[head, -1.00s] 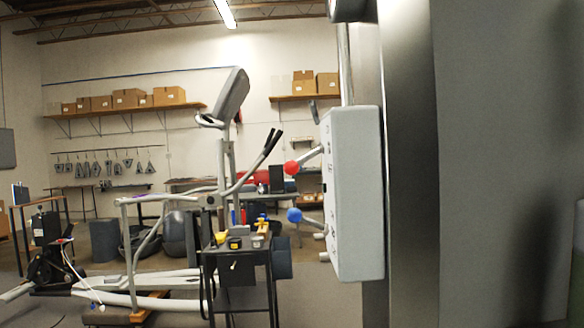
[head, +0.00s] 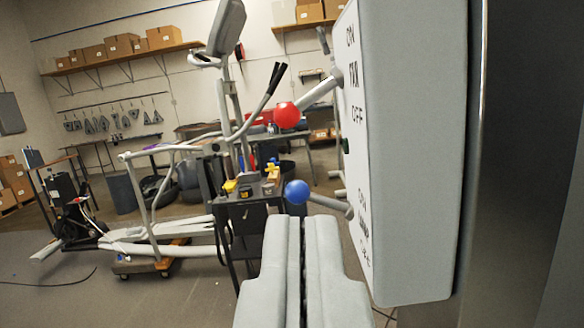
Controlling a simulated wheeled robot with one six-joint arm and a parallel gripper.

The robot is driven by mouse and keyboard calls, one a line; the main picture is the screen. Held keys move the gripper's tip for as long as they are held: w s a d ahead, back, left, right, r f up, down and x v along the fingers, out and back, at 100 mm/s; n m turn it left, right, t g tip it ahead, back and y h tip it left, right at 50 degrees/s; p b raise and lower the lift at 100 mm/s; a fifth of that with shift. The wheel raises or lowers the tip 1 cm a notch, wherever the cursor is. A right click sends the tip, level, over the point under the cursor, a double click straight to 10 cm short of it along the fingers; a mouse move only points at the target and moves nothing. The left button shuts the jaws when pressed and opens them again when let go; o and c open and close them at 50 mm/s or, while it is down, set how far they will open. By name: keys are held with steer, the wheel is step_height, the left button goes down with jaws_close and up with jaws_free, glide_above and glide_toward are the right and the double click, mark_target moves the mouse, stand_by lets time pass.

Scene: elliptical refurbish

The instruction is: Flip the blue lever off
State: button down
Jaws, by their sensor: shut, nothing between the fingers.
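The blue lever (head: 298,191) is a blue ball on a short grey rod. It sticks out to the left from the lower part of a pale grey switch box (head: 415,150). A red lever (head: 287,115) sticks out above it, angled down to the left. The box face carries ON and OFF lettering, seen at a steep angle. My gripper (head: 301,222) is shut and empty, its two grey fingers side by side. In the picture its tips are just below the blue ball and rod. I cannot tell whether they touch.
The box is mounted on a grey metal column (head: 520,170) at the right. A black cart (head: 245,215) with small tools stands behind the levers, with an elliptical machine (head: 228,110) beside it. Shelves with cardboard boxes (head: 125,45) line the back wall. Open floor (head: 130,300) lies at lower left.

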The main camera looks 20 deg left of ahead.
mark_target(299, 190)
stand_by(0.3)
steer(key=shift+w+a+f, duration=0.25)
steer(key=shift+w+a, duration=0.3)
steer(key=shift+w, duration=1.3)
steer(key=shift+w+a+f, duration=0.3)
steer(key=shift+w+a, duration=0.3)
steer(key=shift+w, duration=1.25)
steer(key=shift+w+a+f, duration=0.25)
steer(key=shift+w+a, duration=0.3)
steer(key=shift+w, duration=1.3)
